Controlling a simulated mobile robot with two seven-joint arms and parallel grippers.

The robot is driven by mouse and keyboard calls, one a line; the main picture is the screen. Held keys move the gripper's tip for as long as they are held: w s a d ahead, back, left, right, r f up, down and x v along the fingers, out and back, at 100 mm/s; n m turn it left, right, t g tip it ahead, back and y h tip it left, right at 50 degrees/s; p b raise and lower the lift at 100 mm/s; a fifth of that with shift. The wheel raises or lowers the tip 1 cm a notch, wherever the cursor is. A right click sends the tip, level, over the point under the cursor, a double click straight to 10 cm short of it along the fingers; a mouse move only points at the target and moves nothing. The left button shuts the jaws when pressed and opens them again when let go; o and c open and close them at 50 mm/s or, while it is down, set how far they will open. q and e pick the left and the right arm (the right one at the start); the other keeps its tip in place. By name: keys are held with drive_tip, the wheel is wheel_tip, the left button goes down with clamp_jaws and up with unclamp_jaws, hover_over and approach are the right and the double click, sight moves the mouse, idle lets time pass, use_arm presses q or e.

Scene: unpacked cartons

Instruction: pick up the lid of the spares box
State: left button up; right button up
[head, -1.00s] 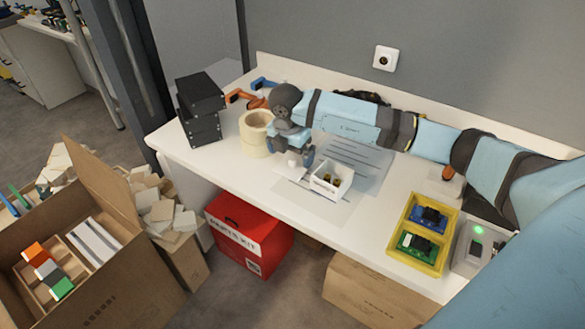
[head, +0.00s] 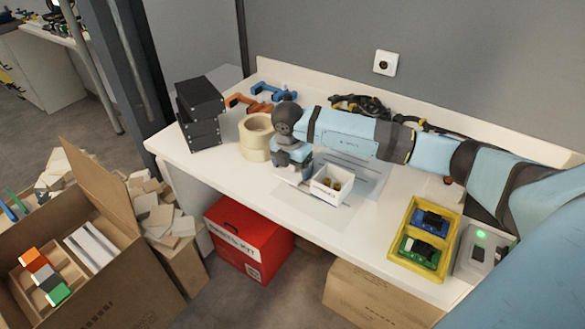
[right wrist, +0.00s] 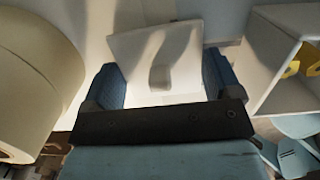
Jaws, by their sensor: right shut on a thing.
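The spares box (head: 322,192) is a small white open box with brass-coloured pieces inside, on the table. It also shows at the right edge of the right wrist view (right wrist: 270,65). Its lid (right wrist: 185,55) is a flat white plate with a small raised knob. In the right wrist view it lies between the fingers of my right gripper (right wrist: 163,85), which is shut on it. In the head view my right gripper (head: 293,172) is low over the table, just left of the box, and hides most of the lid. I cannot tell whether the lid touches the table. My left gripper is not in view.
Tape rolls (head: 255,150) stand close left of my right gripper. Black boxes (head: 198,112), orange and blue clamps (head: 262,96) and cables (head: 360,104) lie farther back. A yellow tray (head: 406,260) stands at the right. The table front is mostly clear.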

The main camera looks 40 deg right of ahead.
use_arm(q)
drive_tip(key=p, duration=0.3)
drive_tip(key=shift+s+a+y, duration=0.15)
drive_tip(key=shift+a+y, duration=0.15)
use_arm(e)
wheel_tip(320, 180, up, 20)
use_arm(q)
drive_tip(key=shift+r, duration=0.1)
